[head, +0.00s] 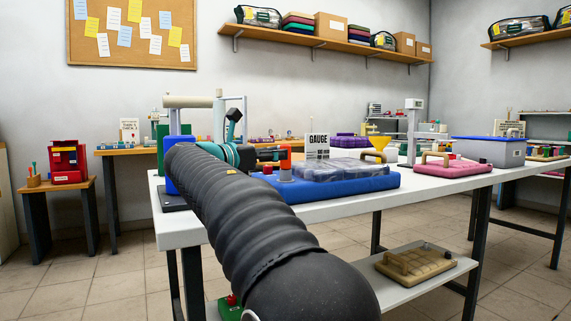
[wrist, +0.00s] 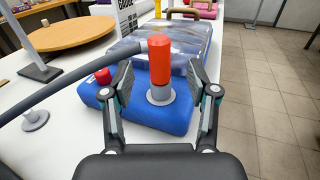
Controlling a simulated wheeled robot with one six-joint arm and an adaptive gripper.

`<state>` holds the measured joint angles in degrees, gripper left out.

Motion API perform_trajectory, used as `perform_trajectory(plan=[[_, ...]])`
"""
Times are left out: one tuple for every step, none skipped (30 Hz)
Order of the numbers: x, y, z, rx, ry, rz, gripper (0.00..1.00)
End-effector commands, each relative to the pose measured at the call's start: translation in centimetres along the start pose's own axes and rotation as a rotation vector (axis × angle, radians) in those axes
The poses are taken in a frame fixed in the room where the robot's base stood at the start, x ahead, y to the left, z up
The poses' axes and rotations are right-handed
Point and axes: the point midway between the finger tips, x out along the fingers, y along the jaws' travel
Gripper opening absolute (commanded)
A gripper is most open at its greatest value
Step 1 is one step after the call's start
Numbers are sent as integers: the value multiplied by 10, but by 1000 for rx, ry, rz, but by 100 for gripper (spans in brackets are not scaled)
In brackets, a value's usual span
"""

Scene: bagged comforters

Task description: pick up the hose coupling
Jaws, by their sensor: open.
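A red upright cylinder on a grey collar, which looks like the hose coupling (wrist: 160,60), stands at the near end of a blue padded base (wrist: 181,116). A grey hose (wrist: 62,82) curves from the left to behind or against its upper part; I cannot tell if they join. My gripper (wrist: 159,76) is open, with one finger to each side of the coupling and gaps showing. In the head view my gripper (head: 268,154) is beside the orange-red coupling (head: 285,153), partly hidden by my arm.
A clear-wrapped bundle (wrist: 140,37) lies on the blue base (head: 340,186) just behind the coupling. A small red knob (wrist: 103,75) is at left. A gauge sign (head: 318,145) stands behind. A pink base (head: 453,167) and grey bin (head: 490,152) are farther right on the white table.

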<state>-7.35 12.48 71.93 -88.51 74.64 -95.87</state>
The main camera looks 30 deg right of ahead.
Motion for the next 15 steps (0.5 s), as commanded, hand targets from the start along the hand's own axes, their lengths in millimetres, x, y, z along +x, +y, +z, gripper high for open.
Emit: perform_trajectory(plan=[[4, 0, 0, 0, 0, -2, 59], [5, 0, 0, 0, 0, -1, 59], [6, 0, 0, 0, 0, -1, 59], [7, 0, 0, 0, 0, 0, 59], [8, 0, 0, 0, 0, 0, 59], [10, 0, 0, 1, 0, 0, 59], [12, 0, 0, 1, 0, 0, 59], [15, 0, 1, 2, 0, -1, 59], [19, 0, 1, 3, 0, -2, 59], [23, 0, 1, 3, 0, -3, 59], [27, 0, 1, 2, 1, -3, 59], [33, 1, 2, 2, 1, -2, 59], [38, 1, 2, 2, 1, -3, 59], [42, 1, 2, 1, 2, -3, 59], [48, 1, 2, 2, 1, -1, 59]])
